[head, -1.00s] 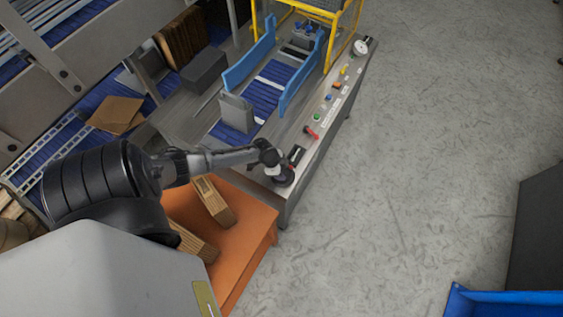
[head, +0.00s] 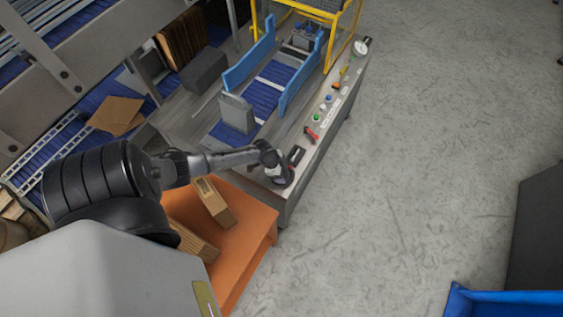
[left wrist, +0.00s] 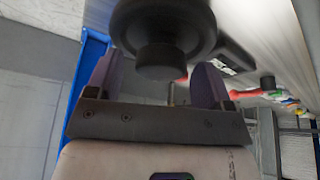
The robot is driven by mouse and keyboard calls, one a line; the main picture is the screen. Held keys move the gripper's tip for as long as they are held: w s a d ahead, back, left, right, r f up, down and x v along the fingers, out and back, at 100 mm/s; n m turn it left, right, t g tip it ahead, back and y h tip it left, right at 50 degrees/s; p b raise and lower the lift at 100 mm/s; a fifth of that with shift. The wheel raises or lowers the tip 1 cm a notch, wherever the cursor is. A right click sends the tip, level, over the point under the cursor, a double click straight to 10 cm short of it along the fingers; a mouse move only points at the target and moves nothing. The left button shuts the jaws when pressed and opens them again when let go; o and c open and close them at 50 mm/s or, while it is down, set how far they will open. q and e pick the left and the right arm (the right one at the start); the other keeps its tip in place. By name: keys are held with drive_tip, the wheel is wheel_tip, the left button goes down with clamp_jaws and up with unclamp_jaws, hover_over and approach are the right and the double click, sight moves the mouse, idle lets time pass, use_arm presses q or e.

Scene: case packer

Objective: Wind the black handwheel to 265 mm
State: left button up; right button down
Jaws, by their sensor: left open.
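The black handwheel (left wrist: 185,20) fills the top middle of the left wrist view, with its dark hub or knob (left wrist: 160,62) between the finger lines. In the head view the handwheel (head: 287,181) is a small dark shape on the near end of the machine's control ledge, mostly hidden by my gripper. My left gripper (head: 277,172) is over it. In the wrist view the two purple-grey fingers (left wrist: 154,84) are spread apart, one on each side of the hub. Whether they touch it, I cannot tell. No millimetre reading is legible. My right gripper is not seen.
A dark display (head: 297,154) sits beside the handwheel. Along the ledge are a red lever (head: 312,133), coloured buttons (head: 318,117) and a round gauge (head: 361,47). An orange table (head: 245,239) with cardboard pieces stands close by.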

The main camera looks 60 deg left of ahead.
use_arm(q)
drive_tip(key=p+v, duration=0.1)
drive_tip(key=v, duration=1.2)
drive_tip(key=shift+r+p, duration=0.4)
drive_tip(key=shift+r, duration=0.05)
